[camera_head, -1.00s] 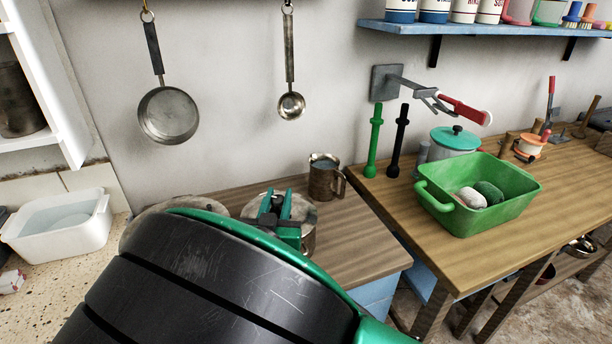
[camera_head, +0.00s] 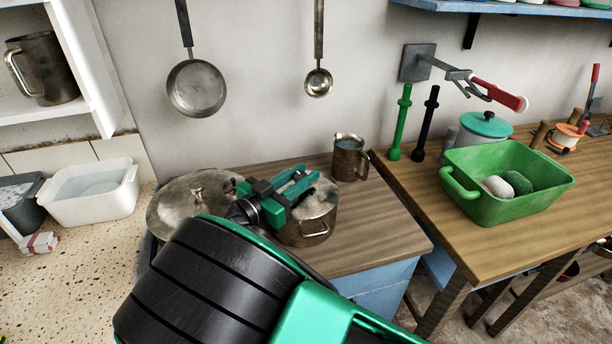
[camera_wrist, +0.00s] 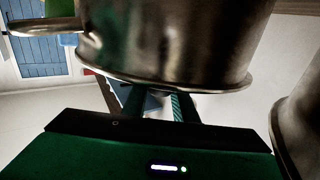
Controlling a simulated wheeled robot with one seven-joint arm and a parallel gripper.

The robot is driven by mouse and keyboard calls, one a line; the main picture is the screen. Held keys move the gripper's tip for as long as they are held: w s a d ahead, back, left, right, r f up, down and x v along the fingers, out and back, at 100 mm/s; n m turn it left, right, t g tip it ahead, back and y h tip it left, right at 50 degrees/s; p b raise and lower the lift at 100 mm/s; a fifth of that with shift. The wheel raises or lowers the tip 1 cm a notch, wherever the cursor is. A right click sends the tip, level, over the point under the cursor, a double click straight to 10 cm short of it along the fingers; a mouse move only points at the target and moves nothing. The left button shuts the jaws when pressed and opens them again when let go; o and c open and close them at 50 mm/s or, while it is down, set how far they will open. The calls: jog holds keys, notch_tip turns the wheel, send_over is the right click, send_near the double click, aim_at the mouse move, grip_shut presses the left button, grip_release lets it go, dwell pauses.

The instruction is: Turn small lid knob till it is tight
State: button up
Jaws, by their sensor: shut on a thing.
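The small metal pot (camera_head: 305,232) stands on the wooden counter, with its lid (camera_head: 318,203) on top. My gripper (camera_head: 296,188), green and black, lies over this lid and is shut on the small lid knob, which the fingers hide. In the wrist view the pot (camera_wrist: 175,45) hangs upside down in the picture, and my fingers (camera_wrist: 155,103) meet at the lid. Whether the lid sits tight cannot be told. A larger pot with a knobbed lid (camera_head: 180,208) stands just left of the small pot.
A metal jug (camera_head: 347,160) stands close behind the small pot. A green tub (camera_head: 510,205) sits on the bench at right. A white basin (camera_head: 95,205) is at left. A pan (camera_head: 197,90) and a ladle (camera_head: 318,82) hang on the wall. The counter's front right is clear.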

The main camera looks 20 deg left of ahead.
dwell(0.3)
jog(key=o, duration=1)
jog(key=shift+o, duration=0.2)
jog(key=v, duration=1)
jog(key=shift+s+a, duration=0.25)
jog(key=shift+s, duration=0.05)
